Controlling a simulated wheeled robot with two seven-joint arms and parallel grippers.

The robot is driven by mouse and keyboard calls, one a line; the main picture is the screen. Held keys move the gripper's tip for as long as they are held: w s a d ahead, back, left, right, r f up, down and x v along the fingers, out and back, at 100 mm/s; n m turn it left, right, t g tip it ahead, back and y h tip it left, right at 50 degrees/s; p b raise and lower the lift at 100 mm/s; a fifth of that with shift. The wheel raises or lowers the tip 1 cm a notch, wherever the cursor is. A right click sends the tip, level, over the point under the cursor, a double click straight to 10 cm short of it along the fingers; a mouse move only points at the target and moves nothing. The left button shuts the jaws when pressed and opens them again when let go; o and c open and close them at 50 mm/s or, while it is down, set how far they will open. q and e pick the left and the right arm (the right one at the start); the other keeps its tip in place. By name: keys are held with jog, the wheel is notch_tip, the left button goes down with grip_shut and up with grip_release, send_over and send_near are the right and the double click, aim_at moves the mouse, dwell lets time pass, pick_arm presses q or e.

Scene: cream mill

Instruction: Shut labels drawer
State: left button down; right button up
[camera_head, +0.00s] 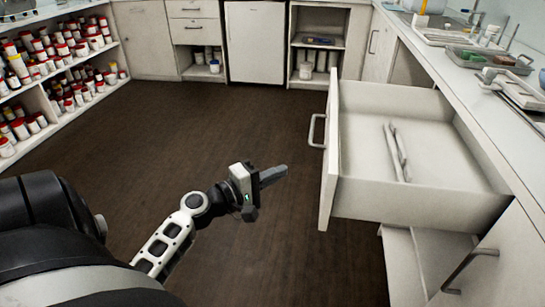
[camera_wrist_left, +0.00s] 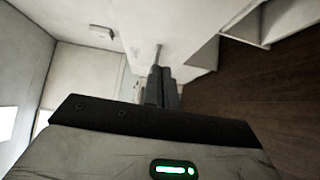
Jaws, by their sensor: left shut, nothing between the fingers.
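A white drawer (camera_head: 400,190) stands pulled out from under the counter on the right in the head view. Its front panel (camera_head: 330,150) faces left and bears a metal bar handle (camera_head: 314,131). Two pale slim items (camera_head: 397,152) lie inside it. I cannot read any label on the drawer. My left gripper (camera_head: 273,175) is shut and empty, to the left of the drawer front and apart from it. Its closed fingers (camera_wrist_left: 161,88) also show in the left wrist view, pointing toward white cabinet surfaces. My right gripper is not in view.
A counter (camera_head: 475,100) with trays and tools runs along the right. A lower cabinet door (camera_head: 500,265) with a handle is below the drawer. Shelves of jars (camera_head: 70,65) stand at the left, and a small white fridge (camera_head: 255,42) at the back. The dark floor between is clear.

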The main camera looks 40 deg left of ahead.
pick_arm(q)
jog(key=w+d+p, duration=0.1)
jog(key=w+d, duration=0.3)
jog(key=w, duration=0.3)
jog(key=shift+w+d+p, duration=0.2)
jog(key=shift+d+p, duration=0.15)
